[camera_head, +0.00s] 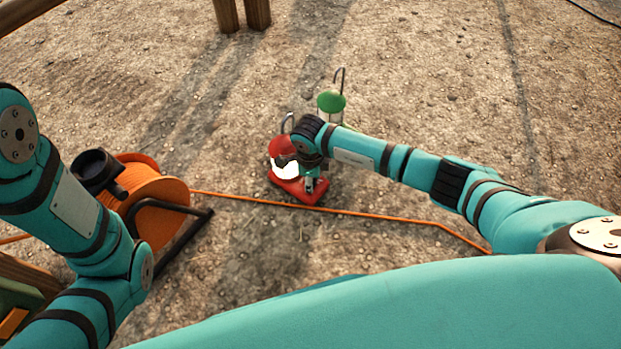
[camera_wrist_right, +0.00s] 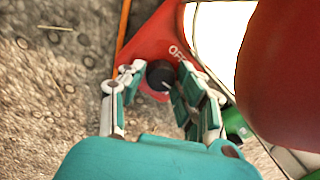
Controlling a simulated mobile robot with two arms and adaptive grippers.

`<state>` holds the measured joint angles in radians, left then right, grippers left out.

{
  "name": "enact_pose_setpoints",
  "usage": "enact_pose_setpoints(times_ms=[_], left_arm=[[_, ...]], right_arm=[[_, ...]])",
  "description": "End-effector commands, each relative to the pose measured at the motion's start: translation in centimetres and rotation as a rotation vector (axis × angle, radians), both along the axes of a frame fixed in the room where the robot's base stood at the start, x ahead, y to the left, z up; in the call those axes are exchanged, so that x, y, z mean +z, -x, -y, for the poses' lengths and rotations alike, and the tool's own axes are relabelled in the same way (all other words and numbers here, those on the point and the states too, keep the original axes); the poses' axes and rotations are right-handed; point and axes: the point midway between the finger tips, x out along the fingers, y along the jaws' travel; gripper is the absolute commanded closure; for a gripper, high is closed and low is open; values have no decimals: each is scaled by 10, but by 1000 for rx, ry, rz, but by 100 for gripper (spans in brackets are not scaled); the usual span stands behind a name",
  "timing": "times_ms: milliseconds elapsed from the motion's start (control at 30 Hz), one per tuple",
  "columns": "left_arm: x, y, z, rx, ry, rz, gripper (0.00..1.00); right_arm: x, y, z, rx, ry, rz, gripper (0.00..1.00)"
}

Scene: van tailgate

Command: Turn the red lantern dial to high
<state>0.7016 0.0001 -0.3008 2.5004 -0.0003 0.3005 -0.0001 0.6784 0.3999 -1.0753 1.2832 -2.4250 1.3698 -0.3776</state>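The red lantern (camera_head: 284,148) stands upright on the ground near the middle of the head view, with a red base, a white glowing body and a red cap. In the right wrist view, its red base (camera_wrist_right: 158,32) carries a black dial (camera_wrist_right: 159,74) with the word "OFF" beside it. My right gripper (camera_head: 312,186) is at the front of the lantern. In the wrist view its two fingers (camera_wrist_right: 160,78) stand on either side of the dial, very close to it. I cannot tell whether they press on it, or where the dial points. My left gripper is out of view.
A green lantern (camera_head: 331,101) stands just behind the red one. An orange cable reel (camera_head: 152,200) with a black stand is on the left, near my left arm. Its orange cable (camera_head: 380,216) runs across the ground in front of the lantern. Wooden posts (camera_head: 242,14) stand at the back.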

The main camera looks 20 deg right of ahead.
Motion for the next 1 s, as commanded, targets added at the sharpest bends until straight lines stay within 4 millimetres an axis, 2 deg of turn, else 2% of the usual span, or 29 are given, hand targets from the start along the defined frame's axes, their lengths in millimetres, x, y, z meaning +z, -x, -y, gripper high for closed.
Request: enact_pose_setpoints(times_ms=[33,233,367,600,733,1000], left_arm=[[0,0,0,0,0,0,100],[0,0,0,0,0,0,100],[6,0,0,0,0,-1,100],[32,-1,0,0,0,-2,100],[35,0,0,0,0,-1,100],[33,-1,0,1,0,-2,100]], right_arm=[[0,0,0,0,0,0,76],[0,0,0,0,0,0,100],[3,0,0,-27,1,0,100],[5,-1,0,-266,2,0,100],[2,-1,-1,-334,0,1,100],[0,-1,0,-338,-1,2,100]])
